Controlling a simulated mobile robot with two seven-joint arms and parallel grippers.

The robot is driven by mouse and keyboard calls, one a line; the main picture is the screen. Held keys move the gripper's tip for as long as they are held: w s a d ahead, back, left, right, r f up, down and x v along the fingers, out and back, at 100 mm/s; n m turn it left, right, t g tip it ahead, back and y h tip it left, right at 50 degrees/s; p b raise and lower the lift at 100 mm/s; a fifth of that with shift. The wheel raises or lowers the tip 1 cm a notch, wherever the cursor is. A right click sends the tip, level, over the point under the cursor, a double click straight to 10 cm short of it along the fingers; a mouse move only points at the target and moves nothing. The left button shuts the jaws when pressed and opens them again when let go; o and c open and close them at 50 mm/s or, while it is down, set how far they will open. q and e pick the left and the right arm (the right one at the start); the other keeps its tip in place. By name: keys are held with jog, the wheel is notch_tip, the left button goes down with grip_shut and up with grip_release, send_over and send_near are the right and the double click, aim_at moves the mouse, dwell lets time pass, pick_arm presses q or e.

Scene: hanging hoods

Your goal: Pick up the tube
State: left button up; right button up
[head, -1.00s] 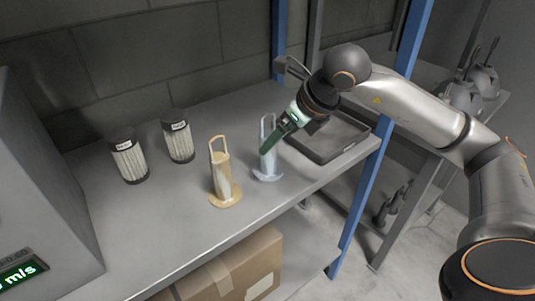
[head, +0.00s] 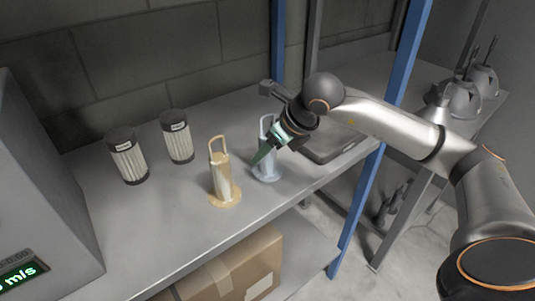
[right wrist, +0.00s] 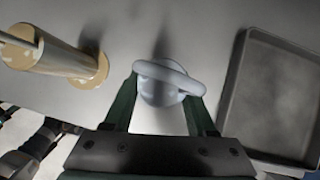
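A pale blue-white tube (head: 266,165) with a loop handle and round base stands upright on the grey shelf. A tan tube (head: 224,180) of the same shape stands to its left. My right gripper (head: 260,157) is at the upper part of the pale tube, partly covering it. In the right wrist view, the open fingers (right wrist: 160,100) lie on either side of the pale tube (right wrist: 163,88), with its loop on top. Whether a finger touches it I cannot tell. The tan tube (right wrist: 62,55) is left of the fingers there. My left gripper is not in view.
Two ribbed dark-capped filters (head: 128,157) (head: 178,137) stand at the back left. A grey box with a green display (head: 18,271) is at far left. A shallow tray (right wrist: 232,100) lies right of the pale tube. A blue post (head: 357,215) rises at the shelf's right front.

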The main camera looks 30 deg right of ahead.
grip_shut()
dwell(0.5)
